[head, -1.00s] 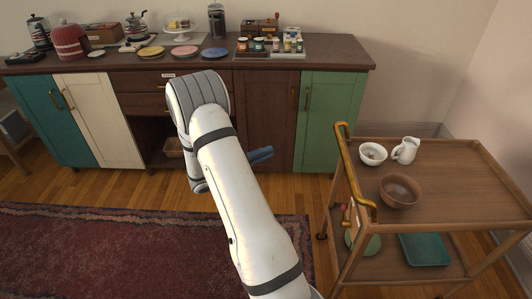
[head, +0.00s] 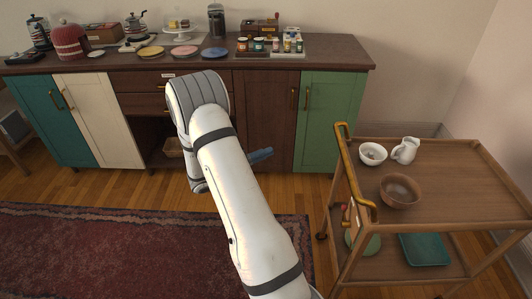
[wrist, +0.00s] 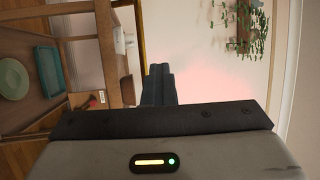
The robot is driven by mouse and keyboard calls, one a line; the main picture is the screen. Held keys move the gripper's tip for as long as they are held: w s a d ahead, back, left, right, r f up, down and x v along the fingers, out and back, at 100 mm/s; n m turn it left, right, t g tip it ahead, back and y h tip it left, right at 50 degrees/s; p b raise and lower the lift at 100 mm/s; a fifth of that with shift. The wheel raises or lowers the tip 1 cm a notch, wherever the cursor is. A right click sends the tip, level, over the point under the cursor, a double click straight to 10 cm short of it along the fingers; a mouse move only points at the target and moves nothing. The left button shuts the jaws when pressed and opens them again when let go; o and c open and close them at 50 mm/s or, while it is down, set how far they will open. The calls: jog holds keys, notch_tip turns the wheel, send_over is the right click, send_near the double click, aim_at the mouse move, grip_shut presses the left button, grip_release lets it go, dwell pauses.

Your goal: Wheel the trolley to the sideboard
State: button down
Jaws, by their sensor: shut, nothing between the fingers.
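The wooden trolley (head: 450,200) stands at the right in the head view, with a brass handle (head: 353,170) on its left end. It carries a white bowl (head: 373,153), a white jug (head: 405,150) and a brown bowl (head: 399,190) on top. The trolley also shows sideways in the wrist view (wrist: 88,52). The sideboard (head: 265,115) stands along the back wall, left of the trolley. My gripper (head: 261,155) is shut and empty, in front of the sideboard and left of the handle, apart from both. Its fingers show in the wrist view (wrist: 160,84).
A green plate (head: 364,242) and a teal tray (head: 424,249) lie on the trolley's lower shelf. A red rug (head: 130,250) covers the floor at left. Bare wood floor lies between sideboard and trolley. A wall closes the right side. A hanging plant (wrist: 245,28) shows in the wrist view.

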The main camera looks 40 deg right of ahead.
jog(key=c, duration=2.1)
grip_release()
jog(key=shift+c, duration=0.2)
jog(key=o, duration=0.8)
jog(key=v, duration=0.8)
